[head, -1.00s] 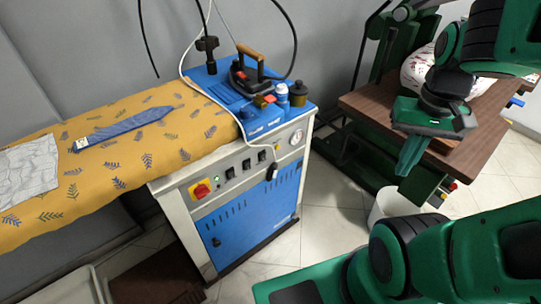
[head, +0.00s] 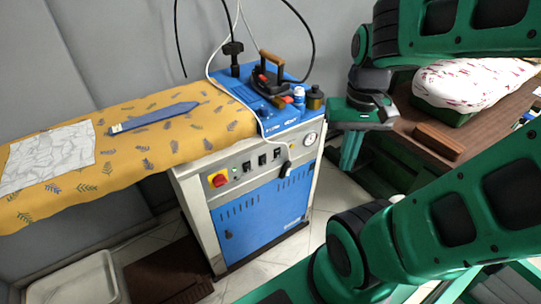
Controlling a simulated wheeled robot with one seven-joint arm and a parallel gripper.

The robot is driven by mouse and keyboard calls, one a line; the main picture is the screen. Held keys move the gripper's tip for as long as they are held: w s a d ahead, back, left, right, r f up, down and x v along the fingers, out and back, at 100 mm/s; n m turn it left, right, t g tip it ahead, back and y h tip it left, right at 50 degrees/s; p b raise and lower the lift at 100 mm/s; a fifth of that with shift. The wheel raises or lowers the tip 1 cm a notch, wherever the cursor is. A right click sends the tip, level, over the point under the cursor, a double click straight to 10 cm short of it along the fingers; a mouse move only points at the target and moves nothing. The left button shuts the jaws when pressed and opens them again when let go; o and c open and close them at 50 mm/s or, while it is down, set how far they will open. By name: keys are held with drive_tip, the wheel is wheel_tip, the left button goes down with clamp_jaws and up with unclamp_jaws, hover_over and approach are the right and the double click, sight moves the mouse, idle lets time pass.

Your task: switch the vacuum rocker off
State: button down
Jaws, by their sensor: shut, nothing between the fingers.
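The blue-and-white ironing station (head: 262,208) stands in the middle of the head view. Its pale control panel carries a row of dark rocker switches (head: 262,160). I cannot tell which one is the vacuum rocker or which way each is set, as the labels are too small to read. A red rotary switch on a yellow plate (head: 218,180) sits at the panel's left end. A round gauge (head: 310,138) is at its right end. My gripper (head: 347,170) is shut and empty, pointing down to the right of the panel, apart from it.
A plug on a white cable (head: 286,168) hangs at the panel's right part. An iron (head: 268,78) and bottles (head: 300,95) stand on top. The yellow ironing board (head: 180,135) extends left. A brown table (head: 425,125) with a padded press is at right.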

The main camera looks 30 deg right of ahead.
sight(278, 154)
drive_tip(key=shift+a, duration=0.1)
drive_tip(key=w+d+f+n+t+y, duration=0.2)
drive_tip(key=w+d+f+n+t, duration=0.1)
drive_tip(key=w+f+n, duration=0.4)
drive_tip(key=w+d+f+n+t+y, duration=0.3)
drive_tip(key=w+d+f+n, duration=0.2)
drive_tip(key=w+n, duration=0.7)
wheel_tip(278, 154, down, 2)
drive_tip(key=n, duration=0.4)
drive_tip(key=shift+w, duration=0.15)
drive_tip(key=shift+f, duration=0.1)
drive_tip(key=shift+w+a+f, duration=0.7)
drive_tip(key=shift+w+f, duration=0.5)
drive_tip(key=shift+w, duration=0.25)
drive_tip(key=shift+w+a+f, duration=0.7)
drive_tip(key=shift+w+f, duration=0.5)
drive_tip(key=shift+w, duration=0.25)
drive_tip(key=shift+w+a+f, duration=0.7)
drive_tip(key=shift+w+f, duration=0.5)
drive_tip(key=shift+w, duration=0.25)
